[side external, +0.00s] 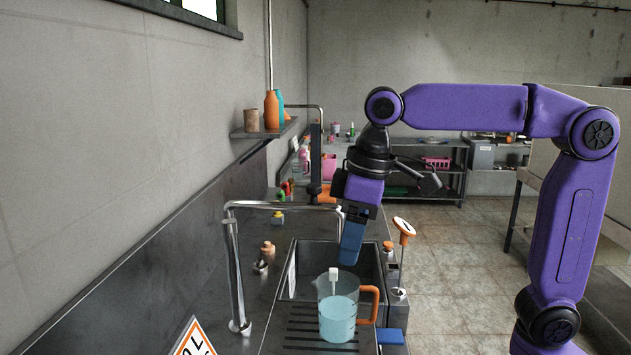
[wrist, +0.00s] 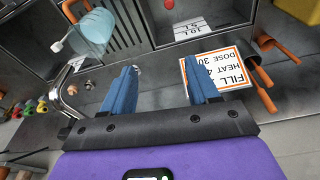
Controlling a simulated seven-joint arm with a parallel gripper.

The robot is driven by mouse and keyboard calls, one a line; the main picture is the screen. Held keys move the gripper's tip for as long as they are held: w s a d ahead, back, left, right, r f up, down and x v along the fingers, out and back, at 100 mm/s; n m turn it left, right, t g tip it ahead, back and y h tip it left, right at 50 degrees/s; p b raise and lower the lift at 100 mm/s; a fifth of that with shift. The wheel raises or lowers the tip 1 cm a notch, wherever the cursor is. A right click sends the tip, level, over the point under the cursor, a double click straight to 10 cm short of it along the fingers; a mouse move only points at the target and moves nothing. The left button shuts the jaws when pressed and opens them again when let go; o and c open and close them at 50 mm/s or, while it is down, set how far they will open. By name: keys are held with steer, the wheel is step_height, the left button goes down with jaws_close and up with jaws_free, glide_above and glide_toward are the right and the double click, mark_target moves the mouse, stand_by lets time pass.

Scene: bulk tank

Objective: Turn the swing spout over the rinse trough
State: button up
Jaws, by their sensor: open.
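The swing spout (side external: 285,205) is a bent chrome pipe. It rises from a base on the left of the steel counter and its arm reaches right, toward the basin. Its free end is close to my gripper and partly hidden by it; contact cannot be told. A chrome pipe (wrist: 66,78) also shows left of the fingers in the wrist view. The dark steel basin (side external: 291,272), perhaps the rinse trough, lies below the spout's end. My gripper (side external: 350,262) points down over the basin. In the wrist view its blue fingers (wrist: 165,82) are apart with nothing gripped between them.
A clear jug of blue liquid (side external: 338,318) with an orange handle stands on the ribbed drainboard in front of the basin. An orange-topped lever (side external: 404,228) stands at right. A lettered sign (wrist: 228,65) lies beyond the fingers. A wall shelf (side external: 265,131) holds bottles.

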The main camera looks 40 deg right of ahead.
steer(key=w+d+r+m+t, duration=0.1)
steer(key=w+d+r+m, duration=0.25)
steer(key=r, duration=0.25)
steer(key=w+d+r+m+t+h, duration=0.1)
steer(key=w+d+r+m, duration=0.15)
steer(key=w+r, duration=0.3)
steer(key=w+d+r+m+t, duration=0.1)
steer(key=w+d+r+m, duration=0.15)
steer(key=r, duration=0.45)
glide_toward(314, 185)
steer(key=shift+n, duration=0.45)
steer(key=x, duration=0.8)
steer(key=shift+w+f, duration=0.1)
steer(key=shift+f, duration=0.2)
jaws_close()
